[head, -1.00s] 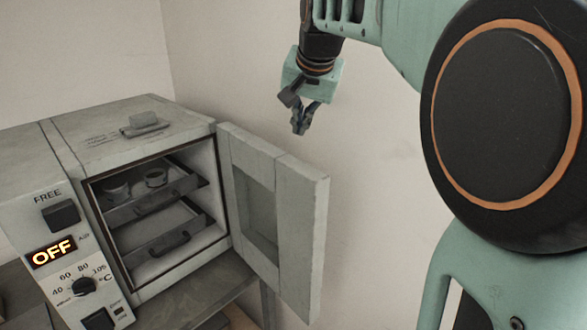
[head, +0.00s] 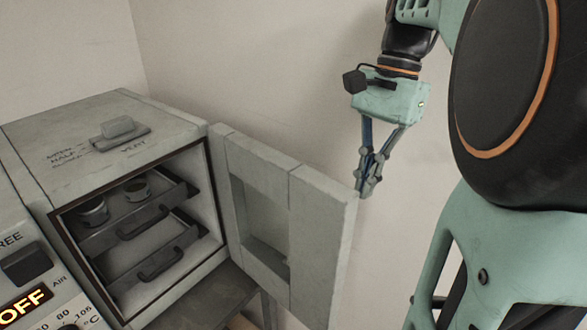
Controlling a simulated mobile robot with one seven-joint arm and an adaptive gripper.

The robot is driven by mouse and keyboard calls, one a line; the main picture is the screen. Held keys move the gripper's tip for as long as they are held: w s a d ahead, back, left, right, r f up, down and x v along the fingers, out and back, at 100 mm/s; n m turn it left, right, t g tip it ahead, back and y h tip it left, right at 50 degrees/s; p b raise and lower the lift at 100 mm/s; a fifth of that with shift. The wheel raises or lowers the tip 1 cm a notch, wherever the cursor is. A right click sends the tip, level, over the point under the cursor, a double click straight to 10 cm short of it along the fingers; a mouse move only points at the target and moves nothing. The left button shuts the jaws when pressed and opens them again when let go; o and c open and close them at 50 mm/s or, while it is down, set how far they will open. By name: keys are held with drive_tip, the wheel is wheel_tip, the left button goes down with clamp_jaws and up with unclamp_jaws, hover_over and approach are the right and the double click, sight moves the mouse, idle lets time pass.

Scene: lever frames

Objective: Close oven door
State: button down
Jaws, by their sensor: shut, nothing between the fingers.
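The grey oven (head: 60,137) stands at the left in the head view with its front open. Its door (head: 317,240) is swung wide on the right-hand hinge side, with a recessed window panel facing the left. My gripper (head: 368,188) is shut and empty, pointing down. In the picture it sits just right of the door's upper outer corner. I cannot tell whether it touches the door.
Inside the oven are two pull-out trays with handles; the upper tray (head: 130,233) holds two small round containers (head: 137,190). A control panel reading OFF (head: 22,300) is at lower left. A wall (head: 260,70) stands behind the door and oven.

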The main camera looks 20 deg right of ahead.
sight(351, 231)
drive_tip(key=x, duration=1)
drive_tip(key=shift+w+b, duration=0.1)
drive_tip(key=shift+b, duration=0.2)
